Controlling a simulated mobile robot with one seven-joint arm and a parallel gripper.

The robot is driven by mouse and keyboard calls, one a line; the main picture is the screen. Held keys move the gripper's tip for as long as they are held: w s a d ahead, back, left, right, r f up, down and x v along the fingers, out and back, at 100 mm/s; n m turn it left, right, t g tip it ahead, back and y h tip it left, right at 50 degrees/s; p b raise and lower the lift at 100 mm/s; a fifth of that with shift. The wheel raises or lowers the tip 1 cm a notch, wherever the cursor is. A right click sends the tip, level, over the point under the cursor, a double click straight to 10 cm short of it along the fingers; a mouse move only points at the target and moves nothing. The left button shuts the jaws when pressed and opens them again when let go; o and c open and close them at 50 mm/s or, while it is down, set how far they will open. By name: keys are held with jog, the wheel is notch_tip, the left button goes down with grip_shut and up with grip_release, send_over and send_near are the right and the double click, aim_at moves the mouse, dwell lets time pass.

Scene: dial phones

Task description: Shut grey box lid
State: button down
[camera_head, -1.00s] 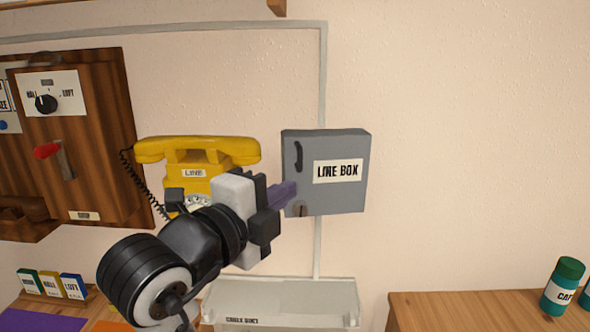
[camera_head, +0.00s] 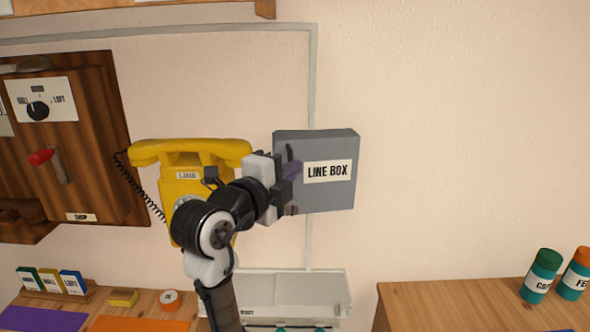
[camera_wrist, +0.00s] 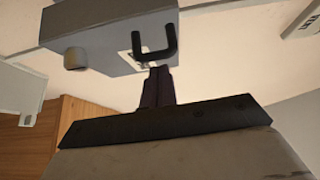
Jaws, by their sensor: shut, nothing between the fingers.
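The grey line box (camera_head: 325,195) hangs on the wall, with a "LINE BOX" label on its front lid. No gap shows at the lid in the head view, but my gripper hides part of its left edge. My gripper (camera_head: 296,170) is shut and empty, with its dark purple fingers at the left part of the lid, near the handle. In the wrist view the fingers (camera_wrist: 158,75) point at the box (camera_wrist: 110,50), just by its black handle (camera_wrist: 155,45). I cannot tell whether they touch. A small brownish knob (camera_wrist: 75,58) sits near the box edge.
A yellow phone (camera_head: 185,155) hangs close on the left, behind my arm. A wooden panel (camera_head: 90,150) with a dial and red-tipped lever is further left. A pale tray (camera_head: 290,285) sits below the box. The wall right of the box is clear.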

jog(key=shift+m+g+h, duration=0.5)
jog(key=shift+m+h, duration=0.1)
jog(key=shift+h, duration=0.1)
jog(key=w+a+b, duration=0.3)
jog(key=shift+w, duration=0.1)
